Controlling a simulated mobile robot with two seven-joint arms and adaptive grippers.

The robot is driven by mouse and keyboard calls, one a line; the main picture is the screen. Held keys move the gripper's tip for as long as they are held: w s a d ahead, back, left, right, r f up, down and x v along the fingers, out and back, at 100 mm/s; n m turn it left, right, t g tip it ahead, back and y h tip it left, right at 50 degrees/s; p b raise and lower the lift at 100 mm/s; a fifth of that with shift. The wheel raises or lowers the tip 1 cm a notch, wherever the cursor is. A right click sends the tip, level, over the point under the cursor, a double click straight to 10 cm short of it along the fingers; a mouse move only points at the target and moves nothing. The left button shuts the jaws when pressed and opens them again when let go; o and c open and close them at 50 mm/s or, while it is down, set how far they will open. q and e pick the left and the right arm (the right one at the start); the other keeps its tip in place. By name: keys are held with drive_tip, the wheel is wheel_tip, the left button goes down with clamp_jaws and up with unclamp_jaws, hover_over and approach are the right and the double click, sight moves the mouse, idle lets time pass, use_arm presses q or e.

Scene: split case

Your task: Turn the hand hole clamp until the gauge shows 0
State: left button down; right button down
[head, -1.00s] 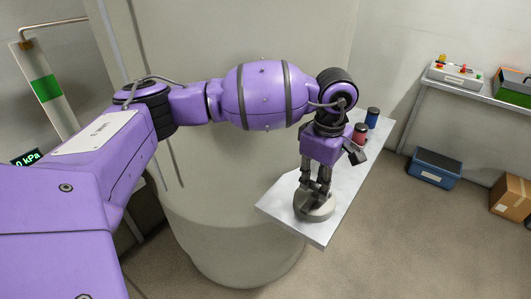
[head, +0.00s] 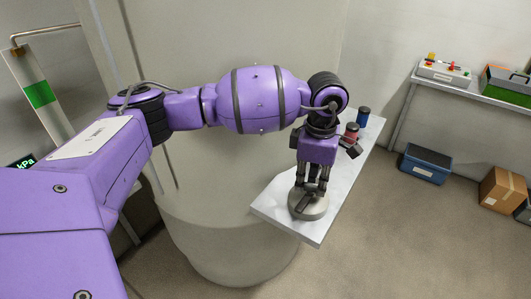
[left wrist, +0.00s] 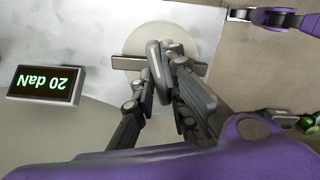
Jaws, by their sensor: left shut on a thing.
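The hand hole clamp is a pale round cover (head: 309,207) with a dark bar (left wrist: 190,66) across it and a dark grip handle (left wrist: 160,68) on top. It sits on the near end of a grey shelf (head: 283,216). My left gripper (head: 311,187) points down from above and is shut on the handle; the fingers partly hide it.
A red jar (head: 351,131) and a blue jar (head: 363,116) stand farther along the shelf. A large pale tank (head: 235,235) stands behind and below my arm. A kPa display (head: 22,162) is cut by the left edge. A blue box (head: 425,164) sits on the floor.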

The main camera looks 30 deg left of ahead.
sight(311, 184)
use_arm(q)
drive_tip(key=shift+w+r+n, duration=0.1)
drive_tip(key=shift+r+n, duration=0.1)
drive_tip(key=shift+n, duration=0.5)
drive_tip(key=c, duration=1.8)
unclamp_jaws()
drive_tip(key=shift+o, duration=0.2)
wheel_tip(311, 184, up, 12)
drive_tip(key=shift+f, duration=0.2)
